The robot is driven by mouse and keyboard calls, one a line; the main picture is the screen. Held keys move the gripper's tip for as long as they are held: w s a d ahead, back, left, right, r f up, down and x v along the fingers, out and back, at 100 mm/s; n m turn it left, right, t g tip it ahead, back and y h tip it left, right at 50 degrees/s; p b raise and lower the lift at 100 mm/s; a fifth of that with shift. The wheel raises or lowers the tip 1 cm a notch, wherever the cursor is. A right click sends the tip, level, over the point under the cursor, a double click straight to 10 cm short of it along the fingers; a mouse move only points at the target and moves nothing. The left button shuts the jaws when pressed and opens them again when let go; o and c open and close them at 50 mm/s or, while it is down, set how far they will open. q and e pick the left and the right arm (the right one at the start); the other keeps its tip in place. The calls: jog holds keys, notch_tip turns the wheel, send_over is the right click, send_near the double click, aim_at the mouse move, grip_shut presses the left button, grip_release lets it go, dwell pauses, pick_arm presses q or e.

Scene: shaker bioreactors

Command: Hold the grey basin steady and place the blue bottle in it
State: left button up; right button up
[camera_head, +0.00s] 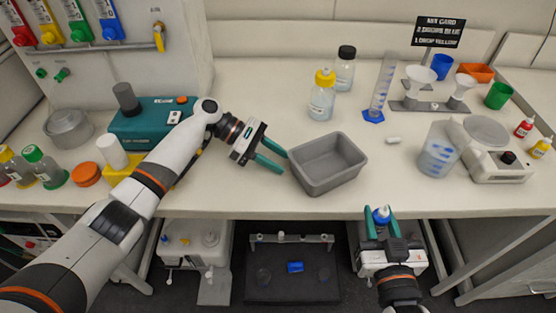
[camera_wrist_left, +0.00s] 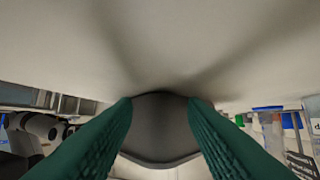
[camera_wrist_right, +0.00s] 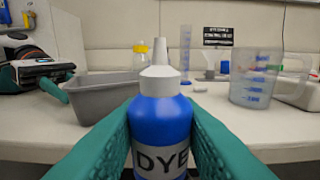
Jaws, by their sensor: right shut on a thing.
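The grey basin (camera_head: 326,182) stands upright and empty on the bench, near its front edge. My left gripper (camera_head: 282,162) is open at the basin's left side, its two fingers apart and pointing at the wall. In the left wrist view the basin (camera_wrist_left: 160,130) shows as a dark shape between the fingertips; I cannot tell whether they touch it. My right gripper (camera_head: 380,214) is shut on the blue bottle (camera_wrist_right: 160,120), which is upright with a white nozzle and a DYE label. It is in front of the bench edge, to the right of the basin.
A yellow-capped bottle (camera_head: 322,95) and a measuring cylinder (camera_head: 382,85) stand behind the basin. A clear beaker (camera_head: 438,150) stands to the right, beside a stirrer (camera_head: 500,165). A small white bar (camera_head: 394,140) lies between basin and beaker. The bench front between them is clear.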

pick_arm(q)
jog(key=o, duration=0.7)
jog(key=shift+c, duration=0.5)
